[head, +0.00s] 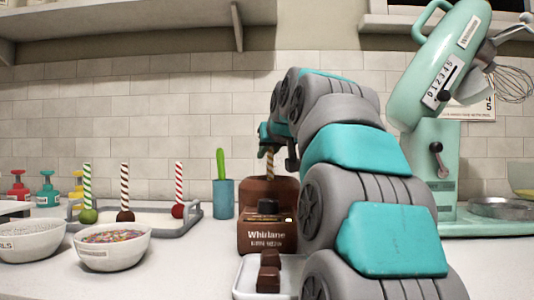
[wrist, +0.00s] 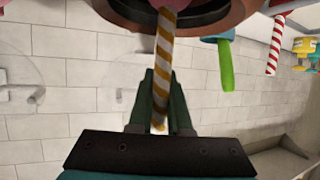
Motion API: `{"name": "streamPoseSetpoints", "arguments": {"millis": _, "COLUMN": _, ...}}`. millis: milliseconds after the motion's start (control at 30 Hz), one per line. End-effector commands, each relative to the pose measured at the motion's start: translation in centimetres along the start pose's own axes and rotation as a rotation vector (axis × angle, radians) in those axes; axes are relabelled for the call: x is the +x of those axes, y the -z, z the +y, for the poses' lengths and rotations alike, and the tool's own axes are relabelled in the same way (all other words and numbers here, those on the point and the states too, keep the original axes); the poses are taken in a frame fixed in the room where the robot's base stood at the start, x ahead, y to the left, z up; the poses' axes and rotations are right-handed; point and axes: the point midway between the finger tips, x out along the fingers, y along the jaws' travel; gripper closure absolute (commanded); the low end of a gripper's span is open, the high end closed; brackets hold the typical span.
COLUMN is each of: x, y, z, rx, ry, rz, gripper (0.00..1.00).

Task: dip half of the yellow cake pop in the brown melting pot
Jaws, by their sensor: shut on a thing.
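My gripper (head: 270,146) is shut on a yellow-and-white striped stick (head: 270,166), above the brown melting pot (head: 268,228). In the wrist view my gripper (wrist: 160,78) has its dark fingers on either side of the stick (wrist: 164,45), which runs from the fingers to the pot's round opening at the top edge. The pot's reddish-brown rim (wrist: 238,14) shows there. The stick looks nearly upright in the head view.
A grey-handled tray (head: 192,213) at left holds green, brown and red pops on striped sticks. A sprinkle bowl (head: 110,255) and another white bowl (head: 28,254) stand in front. A teal cup (head: 223,200) is beside the pot. A white dish (head: 245,282) with brown blocks lies before it. A mint mixer (head: 440,140) stands right.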

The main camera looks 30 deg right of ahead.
Motion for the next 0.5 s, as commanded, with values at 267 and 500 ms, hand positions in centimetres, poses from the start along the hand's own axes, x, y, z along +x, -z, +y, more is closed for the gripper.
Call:
{"name": "streamPoseSetpoints", "arguments": {"millis": 267, "x": -0.03, "y": 0.07, "z": 0.00, "rx": 0.000, "ry": 0.000, "rz": 0.000, "gripper": 1.00}}
{"name": "streamPoseSetpoints", "arguments": {"millis": 500, "x": -0.31, "y": 0.78, "z": -0.01, "rx": 0.000, "ry": 0.000, "rz": 0.000, "gripper": 1.00}}
